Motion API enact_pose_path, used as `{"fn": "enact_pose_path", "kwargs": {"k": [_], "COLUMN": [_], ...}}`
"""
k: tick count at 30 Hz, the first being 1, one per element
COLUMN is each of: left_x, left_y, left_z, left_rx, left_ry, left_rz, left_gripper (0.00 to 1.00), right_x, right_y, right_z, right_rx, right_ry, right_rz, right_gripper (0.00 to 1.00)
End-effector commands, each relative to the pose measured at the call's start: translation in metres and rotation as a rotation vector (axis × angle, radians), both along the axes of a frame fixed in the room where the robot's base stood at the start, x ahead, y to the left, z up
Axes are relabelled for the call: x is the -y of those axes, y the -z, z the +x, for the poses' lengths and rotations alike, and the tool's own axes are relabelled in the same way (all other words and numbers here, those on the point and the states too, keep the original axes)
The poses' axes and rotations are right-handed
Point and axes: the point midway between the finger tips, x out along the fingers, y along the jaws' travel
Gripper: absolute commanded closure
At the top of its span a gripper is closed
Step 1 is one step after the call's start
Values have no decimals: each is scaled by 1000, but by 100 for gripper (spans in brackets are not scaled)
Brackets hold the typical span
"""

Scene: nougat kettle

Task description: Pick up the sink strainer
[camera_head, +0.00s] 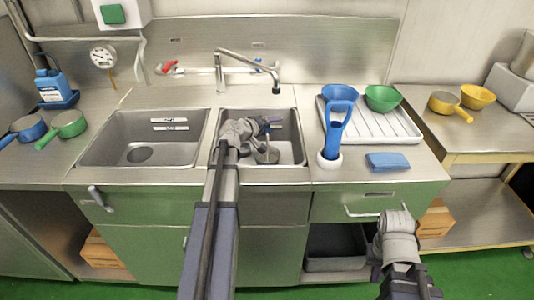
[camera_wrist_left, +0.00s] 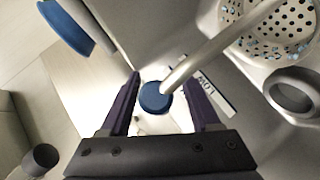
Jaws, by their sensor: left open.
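The sink strainer (camera_head: 267,157) is in the right basin, a round grey piece with an upright stem. In the left wrist view it appears to be the pale perforated basket (camera_wrist_left: 233,12) at upper right, with a slanting stem ending in a blue knob (camera_wrist_left: 153,98). My left gripper (camera_head: 268,135) reaches down into this basin. In its wrist view the dark fingers (camera_wrist_left: 166,105) are open, one on each side of the knob. Contact with the knob cannot be made out. My right gripper (camera_head: 376,262) hangs low in front of the counter; its jaws are unclear.
The right basin's walls (camera_head: 299,122) surround my left gripper, and the faucet (camera_head: 250,56) arches above. The left basin (camera_head: 105,150) is empty. A blue brush (camera_head: 334,140) in a white holder, a blue sponge (camera_head: 388,161) and a white drainer (camera_head: 405,131) stand to the right.

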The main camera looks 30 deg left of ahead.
Motion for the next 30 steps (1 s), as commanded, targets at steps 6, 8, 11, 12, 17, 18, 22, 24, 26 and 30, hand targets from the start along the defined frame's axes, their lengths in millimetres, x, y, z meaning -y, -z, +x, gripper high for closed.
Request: {"fn": "enact_pose_path", "kwargs": {"k": [6,8,11,12,17,18,22,24,26,30], "left_x": [0,0,0,0,0,0,0,0,0,0], "left_y": [0,0,0,0,0,0,0,0,0,0], "left_z": [0,0,0,0,-1,-1,-1,-1,-1,-1], "left_rx": [0,0,0,0,0,0,0,0,0,0], "left_ry": [0,0,0,0,0,0,0,0,0,0], "left_rz": [0,0,0,0,0,0,0,0,0,0], "left_gripper": [57,64,75,80,98,100,100,100,100,100], "right_x": [0,0,0,0,0,0,0,0,0,0], "right_y": [0,0,0,0,0,0,0,0,0,0], "right_z": [0,0,0,0,0,0,0,0,0,0], "right_rx": [0,0,0,0,0,0,0,0,0,0], "right_ry": [0,0,0,0,0,0,0,0,0,0], "right_rz": [0,0,0,0,0,0,0,0,0,0], "right_gripper": [100,100,100,100,100,100,100,100,100,100]}}
